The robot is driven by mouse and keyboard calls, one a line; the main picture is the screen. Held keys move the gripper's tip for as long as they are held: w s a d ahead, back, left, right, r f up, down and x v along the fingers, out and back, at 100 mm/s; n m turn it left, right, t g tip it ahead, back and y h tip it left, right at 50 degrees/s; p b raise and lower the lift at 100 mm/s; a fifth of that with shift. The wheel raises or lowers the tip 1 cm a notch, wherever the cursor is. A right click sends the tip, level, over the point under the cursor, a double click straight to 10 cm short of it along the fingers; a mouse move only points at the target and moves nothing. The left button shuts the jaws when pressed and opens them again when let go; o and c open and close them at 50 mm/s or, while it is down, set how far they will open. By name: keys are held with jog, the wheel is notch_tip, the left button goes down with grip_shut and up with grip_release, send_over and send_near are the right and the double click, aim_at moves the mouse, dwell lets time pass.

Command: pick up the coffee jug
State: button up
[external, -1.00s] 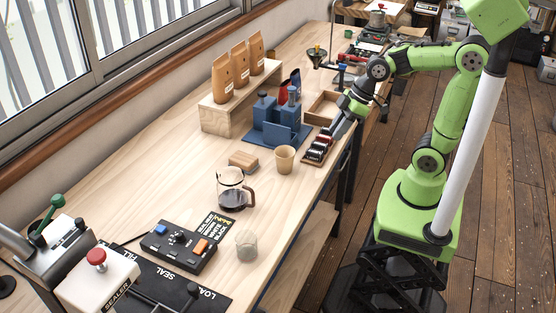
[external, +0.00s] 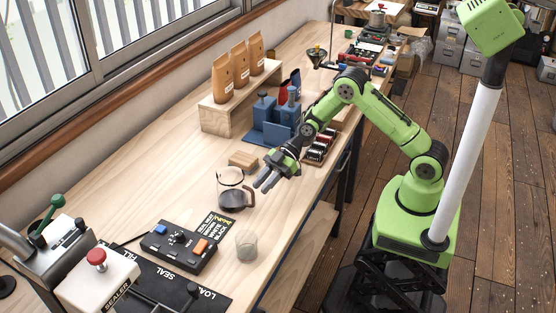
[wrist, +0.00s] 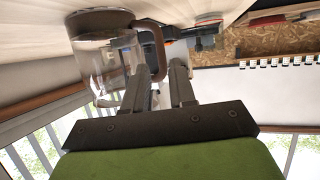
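The coffee jug (external: 233,192) is a clear glass jug with dark coffee low inside and a brown handle on its right side. It stands upright on the wooden bench. My gripper (external: 263,187) is just to the right of the jug, at about handle height, with its fingers pointing toward the lower left. In the wrist view the jug (wrist: 103,62) appears upside down at upper left. The fingers (wrist: 165,75) are apart there, with the handle (wrist: 157,45) close to the left fingertip. I cannot tell whether finger and handle touch.
A clear beaker (external: 246,245) stands nearer the front edge. A black control box (external: 187,246) is to the lower left. A wooden block (external: 243,160) lies behind the jug. Blue holders (external: 277,122) and a rack of dark items (external: 320,146) stand further back. Bare bench (external: 160,165) is to the left.

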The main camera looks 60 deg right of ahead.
aim_at(237, 192)
jog(key=x, duration=0.7)
jog(key=shift+a, duration=0.25)
grip_shut()
